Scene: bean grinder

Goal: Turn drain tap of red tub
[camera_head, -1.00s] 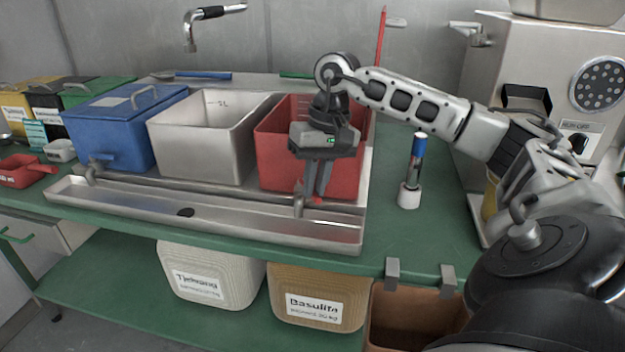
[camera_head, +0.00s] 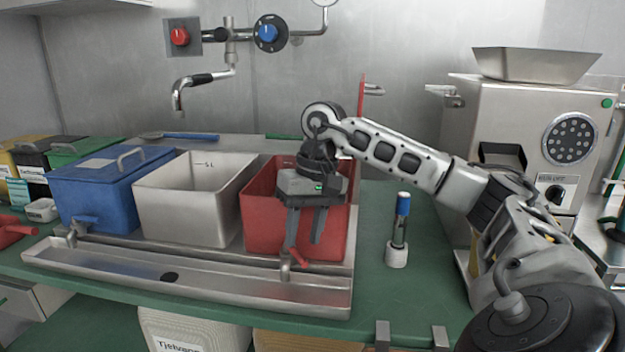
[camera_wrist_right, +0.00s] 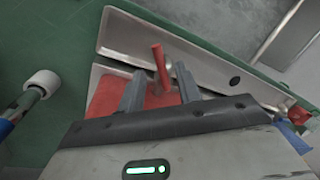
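The red tub (camera_head: 262,218) stands in the metal trough, at the right end of a row of three tubs. Its drain tap (camera_head: 297,258) has a red lever and sits low at the tub's front. My right gripper (camera_head: 303,244) points down in front of the tub, just above the tap, its two fingers apart. In the right wrist view the red tap lever (camera_wrist_right: 160,66) shows between the open fingertips (camera_wrist_right: 158,76), and I see no clear contact. The red tub also shows there (camera_wrist_right: 104,94), partly covered by the gripper. My left gripper is not in view.
A white tub (camera_head: 190,205) and a lidded blue tub (camera_head: 105,195) stand to the left. The metal trough (camera_head: 200,275) runs along the front. A blue-topped stick in a white holder (camera_head: 397,252) stands right of the trough. A steel grinder (camera_head: 530,130) is farther right.

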